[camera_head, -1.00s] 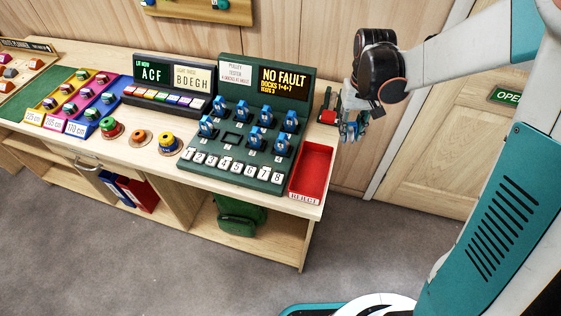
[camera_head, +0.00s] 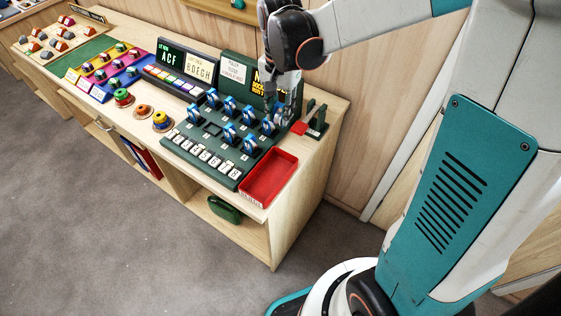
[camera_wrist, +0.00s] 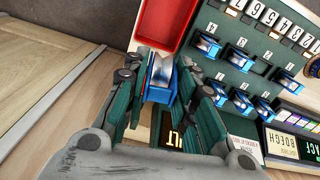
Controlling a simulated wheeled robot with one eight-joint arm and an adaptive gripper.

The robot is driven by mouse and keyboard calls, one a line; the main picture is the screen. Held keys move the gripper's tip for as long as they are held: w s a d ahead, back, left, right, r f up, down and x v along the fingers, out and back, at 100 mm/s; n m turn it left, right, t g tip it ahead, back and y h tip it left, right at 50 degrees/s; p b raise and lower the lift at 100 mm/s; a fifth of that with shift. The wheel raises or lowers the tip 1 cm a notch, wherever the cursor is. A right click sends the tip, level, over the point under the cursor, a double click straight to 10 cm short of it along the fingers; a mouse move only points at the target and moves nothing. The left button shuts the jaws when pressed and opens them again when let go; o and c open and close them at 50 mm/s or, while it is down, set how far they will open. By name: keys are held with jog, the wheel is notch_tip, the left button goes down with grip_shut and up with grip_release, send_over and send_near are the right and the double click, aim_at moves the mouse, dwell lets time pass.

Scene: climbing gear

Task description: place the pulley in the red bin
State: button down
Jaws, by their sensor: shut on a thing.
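A blue pulley (camera_wrist: 161,80) with a silver wheel sits between the fingers of my gripper (camera_wrist: 162,88) in the wrist view, and the fingers are shut on it. In the head view my gripper (camera_head: 281,108) hangs in front of the right end of the tester's display, and the held pulley is hard to make out. The red bin (camera_head: 284,166), marked as reject, is an open tray at the bench's front right. It also shows in the wrist view (camera_wrist: 150,30), just beyond the held pulley. The visible part of its floor looks empty.
The green tester board (camera_head: 200,150) left of the bin holds several blue pulleys in docks; one front-row dock (camera_head: 212,130) is empty. A small stand with a red block (camera_head: 300,129) is behind the bin. Sorting trays and colored buttons lie further left.

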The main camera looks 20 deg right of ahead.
jog(key=shift+s+r+m, duration=0.2)
jog(key=shift+r+m, duration=0.2)
jog(key=shift+r, duration=0.15)
jog(key=shift+a, duration=0.1)
jog(key=shift+m, duration=0.3)
notch_tip(320, 180, down, 20)
jog(key=b, duration=0.6)
jog(key=shift+s+r, duration=0.1)
jog(key=shift+f, duration=0.2)
jog(key=c, duration=1.3)
grip_release()
jog(key=shift+r, duration=0.15)
